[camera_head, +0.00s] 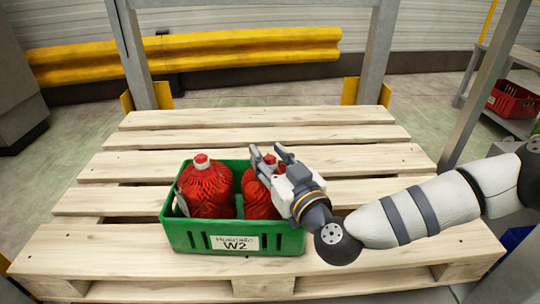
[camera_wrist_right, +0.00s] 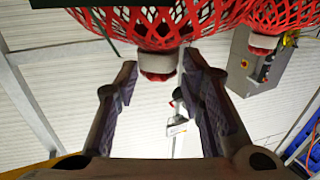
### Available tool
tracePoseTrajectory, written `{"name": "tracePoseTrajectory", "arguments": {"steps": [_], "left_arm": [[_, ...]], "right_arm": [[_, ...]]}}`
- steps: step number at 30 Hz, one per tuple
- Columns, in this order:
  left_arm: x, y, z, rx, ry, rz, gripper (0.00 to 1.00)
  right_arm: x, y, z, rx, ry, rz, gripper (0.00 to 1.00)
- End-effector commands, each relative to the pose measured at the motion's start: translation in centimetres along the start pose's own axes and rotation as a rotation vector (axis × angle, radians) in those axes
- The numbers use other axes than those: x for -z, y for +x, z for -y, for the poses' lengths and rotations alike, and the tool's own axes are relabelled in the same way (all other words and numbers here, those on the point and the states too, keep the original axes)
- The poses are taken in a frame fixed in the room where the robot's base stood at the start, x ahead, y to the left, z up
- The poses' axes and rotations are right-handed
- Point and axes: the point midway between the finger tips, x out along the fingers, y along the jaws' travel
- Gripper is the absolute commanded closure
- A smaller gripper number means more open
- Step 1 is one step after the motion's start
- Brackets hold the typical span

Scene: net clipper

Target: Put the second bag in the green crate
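The green crate (camera_head: 180,237), labelled W2, stands on the wooden pallet. Two red net bags are upright in it: a left one (camera_head: 207,192) with a red-and-white top, and a right one (camera_head: 257,200) partly hidden by my right gripper. My right gripper (camera_head: 270,156) is at the top of the right bag. In the right wrist view, its two fingers (camera_wrist_right: 160,72) are apart, and a bag's red-and-white neck (camera_wrist_right: 158,65) shows between the fingertips. I cannot tell whether they touch it. A second bag neck (camera_wrist_right: 264,42) shows at the right there. My left gripper is not in view.
The pallet (camera_head: 350,160) is bare around the crate. Grey posts (camera_head: 380,50) and a yellow barrier (camera_head: 240,50) stand behind it. A shelf at the far right holds a red crate (camera_head: 513,100). A grey box with buttons (camera_wrist_right: 245,70) shows in the wrist view.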

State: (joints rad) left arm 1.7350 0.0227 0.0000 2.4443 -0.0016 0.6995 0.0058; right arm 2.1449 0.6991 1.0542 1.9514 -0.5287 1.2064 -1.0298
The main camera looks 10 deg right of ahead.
Motion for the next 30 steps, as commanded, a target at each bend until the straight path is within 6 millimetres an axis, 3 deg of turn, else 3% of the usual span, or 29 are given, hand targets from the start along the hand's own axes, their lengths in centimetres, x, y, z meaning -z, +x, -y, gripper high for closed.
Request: {"name": "tracePoseTrajectory", "arguments": {"steps": [10,22,27,30], "left_arm": [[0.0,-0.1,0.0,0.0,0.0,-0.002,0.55],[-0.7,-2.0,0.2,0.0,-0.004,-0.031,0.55],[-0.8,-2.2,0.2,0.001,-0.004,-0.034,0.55],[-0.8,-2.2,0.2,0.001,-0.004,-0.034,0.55]], "right_arm": [[0.4,-0.1,0.0,0.0,0.001,0.0,0.55],[0.5,-9.8,0.0,0.001,0.001,0.002,0.55],[0.4,-11.8,0.0,0.001,0.0,0.001,0.55],[0.3,-12.1,0.0,-0.001,0.0,0.0,0.55]]}}
